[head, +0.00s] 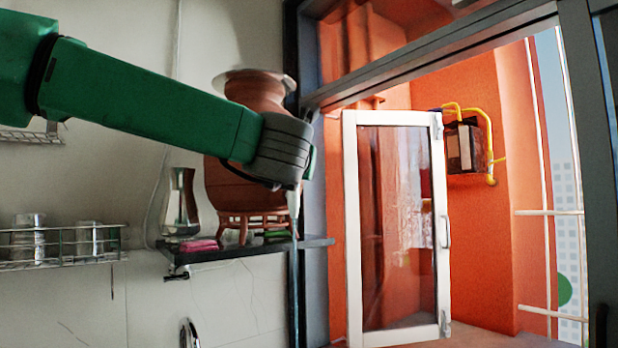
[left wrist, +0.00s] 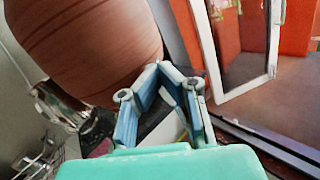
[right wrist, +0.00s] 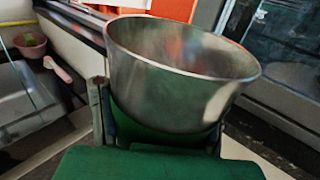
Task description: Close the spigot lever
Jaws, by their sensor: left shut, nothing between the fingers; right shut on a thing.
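The reddish-brown clay waterpot (head: 232,188) stands on a wooden stand on a wall shelf in the head view, partly hidden by my left arm. Its rounded side (left wrist: 90,45) fills the upper left of the left wrist view. I cannot make out the spigot or its lever in any view. My left gripper (left wrist: 165,82) is shut and empty beside the pot. It also shows edge-on in front of the shelf in the head view (head: 294,205). My right gripper (right wrist: 158,125) is shut on a metal cup (right wrist: 180,75), open end up; both are outside the head view.
A wire rack (head: 62,245) with metal cups is at left. A white-framed glass door (head: 352,230) stands open at right. A tap (head: 188,333) is below.

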